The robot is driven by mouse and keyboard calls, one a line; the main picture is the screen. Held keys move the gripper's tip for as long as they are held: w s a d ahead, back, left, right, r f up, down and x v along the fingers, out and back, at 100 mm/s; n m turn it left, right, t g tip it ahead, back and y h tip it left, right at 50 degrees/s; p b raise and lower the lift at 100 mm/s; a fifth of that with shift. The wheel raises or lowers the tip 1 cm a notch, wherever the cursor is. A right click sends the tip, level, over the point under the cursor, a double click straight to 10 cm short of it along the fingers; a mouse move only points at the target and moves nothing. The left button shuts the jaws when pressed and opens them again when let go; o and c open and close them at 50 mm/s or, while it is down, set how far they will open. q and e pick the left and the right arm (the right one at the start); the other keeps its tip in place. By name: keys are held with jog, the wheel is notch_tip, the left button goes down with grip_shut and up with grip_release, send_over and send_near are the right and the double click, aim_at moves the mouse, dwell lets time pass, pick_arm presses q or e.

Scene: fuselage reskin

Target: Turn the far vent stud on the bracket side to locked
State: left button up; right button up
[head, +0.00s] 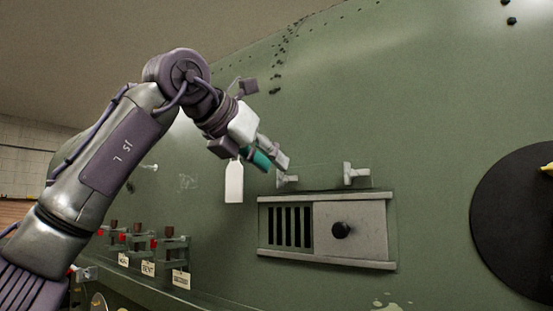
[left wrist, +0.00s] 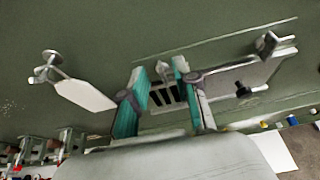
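Two pale T-handled studs stand above the vent (head: 385,264): the left stud (head: 287,180) and the right stud (head: 355,173). My left gripper (head: 277,164) is at the left stud. In the left wrist view its teal-padded fingers (left wrist: 160,95) are apart, with the left stud (left wrist: 162,70) showing in the gap beyond them. I cannot tell whether they touch it. The right stud (left wrist: 268,43) shows to the right, clear of the fingers. My right gripper is not in view.
A white tag (head: 234,185) hangs below my left gripper. Another stud (head: 150,166) is farther left. Small brackets with red parts (head: 175,245) stand on a ledge at lower left. The vent has dark slots and a black knob (head: 341,230). A black disc (head: 515,220) is at right.

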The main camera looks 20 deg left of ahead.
pick_arm(q)
jog(key=shift+x, duration=0.85)
jog(key=shift+c, duration=0.6)
grip_shut()
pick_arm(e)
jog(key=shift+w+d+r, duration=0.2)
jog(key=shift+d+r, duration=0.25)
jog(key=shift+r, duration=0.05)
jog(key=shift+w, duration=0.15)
